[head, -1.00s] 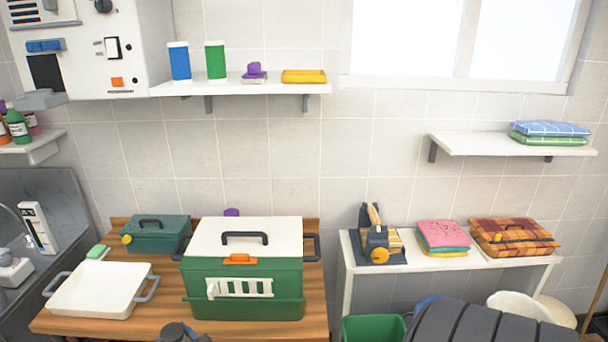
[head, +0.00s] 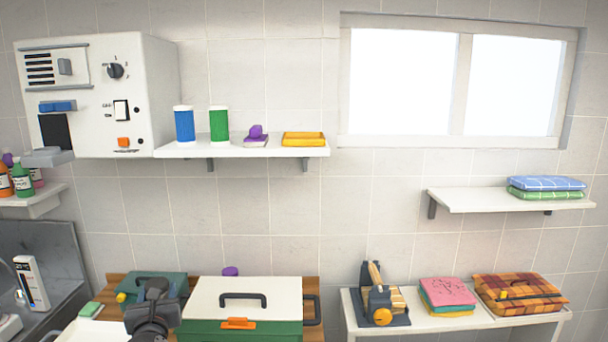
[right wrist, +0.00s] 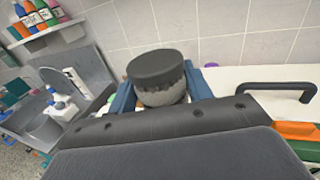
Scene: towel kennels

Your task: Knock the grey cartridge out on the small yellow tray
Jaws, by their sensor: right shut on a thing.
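The small yellow tray (head: 303,139) sits at the right end of the white wall shelf. My right gripper (head: 152,296) is in front of the green box at the lower left of the head view, well below the shelf. It is shut on the grey cartridge, which in the right wrist view (right wrist: 158,72) has a dark round cap and a fuzzy grey body between blue fingers. In the head view the cartridge is small and hard to tell from the dark gripper. My left gripper is not in view.
A blue canister (head: 184,126), a green canister (head: 219,125) and a purple-topped brush (head: 256,136) stand left of the tray. A white wall unit (head: 150,80) borders the shelf's left end. A large green box with white lid (head: 243,293) stands below.

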